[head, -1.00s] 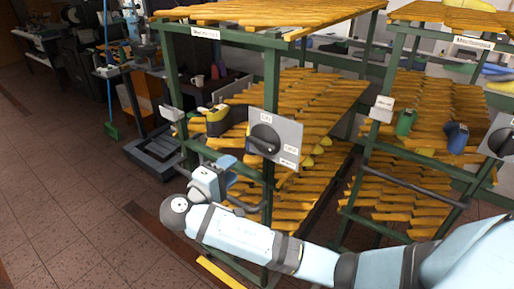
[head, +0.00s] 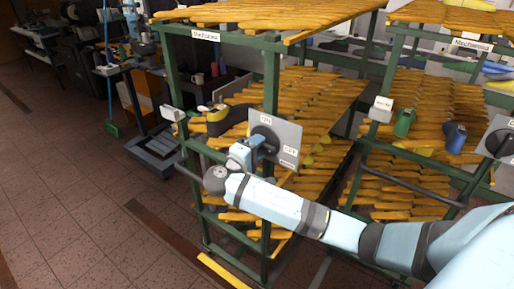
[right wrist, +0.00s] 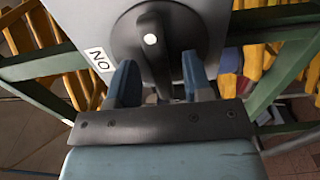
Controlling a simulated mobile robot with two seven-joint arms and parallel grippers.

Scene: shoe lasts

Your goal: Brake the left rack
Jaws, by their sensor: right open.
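The left rack (head: 272,75) is a green frame with orange slatted shelves. A grey panel (head: 290,134) on its front post carries a round black knob (head: 262,133), with an ON label and an OFF label. My right gripper (head: 257,146) is at the panel, just below the knob. In the right wrist view the blue fingers of the gripper (right wrist: 160,70) are apart, one on each side of the lever of the black knob (right wrist: 168,35). I cannot tell whether they touch it. The ON label (right wrist: 99,60) shows at left. My left gripper is not in view.
A second green rack (head: 420,120) stands to the right, with a green item (head: 404,122) and a blue item (head: 455,137) on its shelf. A dark shoe-like item (head: 228,120) lies on the left rack's shelf.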

